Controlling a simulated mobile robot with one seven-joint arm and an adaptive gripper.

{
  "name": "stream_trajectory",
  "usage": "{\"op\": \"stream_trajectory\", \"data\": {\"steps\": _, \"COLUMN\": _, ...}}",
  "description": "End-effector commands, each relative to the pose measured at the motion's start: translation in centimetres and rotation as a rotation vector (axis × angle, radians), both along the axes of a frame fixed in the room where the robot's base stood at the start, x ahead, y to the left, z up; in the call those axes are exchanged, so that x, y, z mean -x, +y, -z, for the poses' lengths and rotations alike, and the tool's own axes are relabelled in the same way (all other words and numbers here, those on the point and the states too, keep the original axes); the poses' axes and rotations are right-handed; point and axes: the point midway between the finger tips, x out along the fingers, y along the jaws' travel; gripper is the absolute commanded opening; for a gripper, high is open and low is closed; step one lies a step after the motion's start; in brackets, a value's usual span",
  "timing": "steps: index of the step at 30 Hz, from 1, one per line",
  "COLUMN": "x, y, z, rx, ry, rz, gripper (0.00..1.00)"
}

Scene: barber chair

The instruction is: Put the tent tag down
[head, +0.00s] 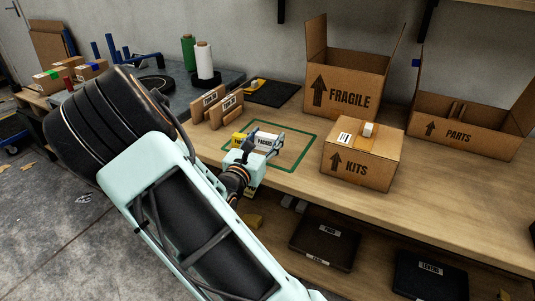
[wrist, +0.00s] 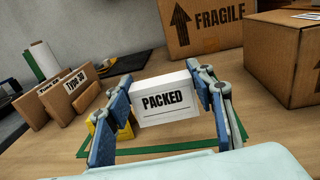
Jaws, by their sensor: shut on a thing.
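The white tent tag (wrist: 165,102) reads "PACKED" and is pinched between the two fingers of my gripper (wrist: 163,84). In the wrist view it stands nearly upright with its lettering facing the camera. In the head view the tag (head: 265,141) is partly covered by my gripper (head: 266,143), inside the green outlined rectangle on the bench (head: 302,145). I cannot tell whether its lower edge touches the wood. A yellow labelled piece (head: 239,139) is close by on the left; it is partly behind the left finger in the wrist view (wrist: 103,140).
Two small cardboard stands (head: 213,104) are at the left. The FRAGILE box (head: 345,92) is behind, the KITS box (head: 360,160) is to the right, and the PARTS box (head: 465,125) is farther right. Bare wood shows inside the green outline, right of my gripper.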

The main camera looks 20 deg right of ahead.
Motion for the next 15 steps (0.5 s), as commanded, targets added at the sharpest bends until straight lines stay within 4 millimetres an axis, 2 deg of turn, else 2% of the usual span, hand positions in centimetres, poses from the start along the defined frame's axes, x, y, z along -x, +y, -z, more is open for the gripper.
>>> {"op": "stream_trajectory", "data": {"steps": 1, "x": -0.4, "y": -0.3, "z": 0.7, "rx": 0.001, "ry": -0.001, "rz": 0.002, "gripper": 0.37}}
{"op": "stream_trajectory", "data": {"steps": 8, "x": -1.2, "y": -0.9, "z": 1.9, "rx": -0.001, "ry": -0.001, "rz": 0.002, "gripper": 0.37}}
{"op": "stream_trajectory", "data": {"steps": 15, "x": -1.5, "y": -1.0, "z": 4.9, "rx": 0.000, "ry": 0.000, "rz": 0.001, "gripper": 0.37}}
